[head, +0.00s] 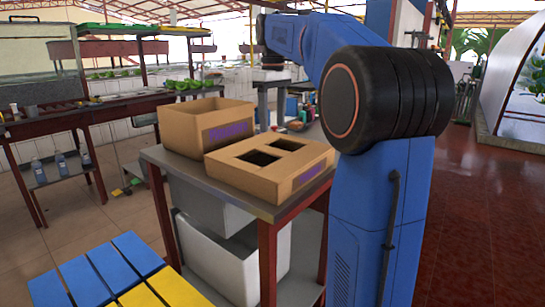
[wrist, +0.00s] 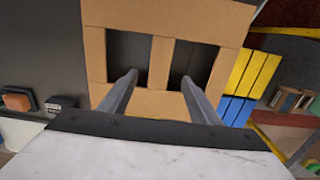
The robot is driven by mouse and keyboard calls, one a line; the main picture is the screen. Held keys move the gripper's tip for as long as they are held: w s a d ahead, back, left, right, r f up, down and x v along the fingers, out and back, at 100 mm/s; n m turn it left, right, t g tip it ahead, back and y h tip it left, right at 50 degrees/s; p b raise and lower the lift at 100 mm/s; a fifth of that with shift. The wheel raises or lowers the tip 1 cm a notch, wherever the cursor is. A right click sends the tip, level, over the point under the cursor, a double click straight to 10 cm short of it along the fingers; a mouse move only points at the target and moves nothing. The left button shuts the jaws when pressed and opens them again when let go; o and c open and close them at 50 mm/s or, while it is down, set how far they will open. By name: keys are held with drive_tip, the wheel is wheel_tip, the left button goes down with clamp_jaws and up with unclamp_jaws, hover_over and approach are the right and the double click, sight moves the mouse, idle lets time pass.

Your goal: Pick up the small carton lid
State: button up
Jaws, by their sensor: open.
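The small carton lid (head: 240,184) is a shallow tan cardboard piece with two rectangular openings and purple print on its side. It lies flat on the grey-topped table, in front of an open carton. In the wrist view the lid (wrist: 161,60) fills the upper middle, with dark showing through both openings. My gripper (wrist: 160,85) is open; its two grey fingers are apart and overlap the lid's near part in the picture, with the middle strip between them. No contact shows. In the head view I cannot make out the fingers.
The open carton (head: 207,126) stands close behind the lid on the table (head: 180,163). White bins (head: 222,262) sit beneath. Blue and yellow slats (head: 105,275) are at front left. Bottles and small items stand behind the table. Red tiled floor is free at right.

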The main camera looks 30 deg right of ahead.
sight(273, 150)
wheel_tip(273, 150, down, 10)
drive_tip(key=shift+f, duration=0.25)
idle(0.4)
drive_tip(key=c, duration=1.4)
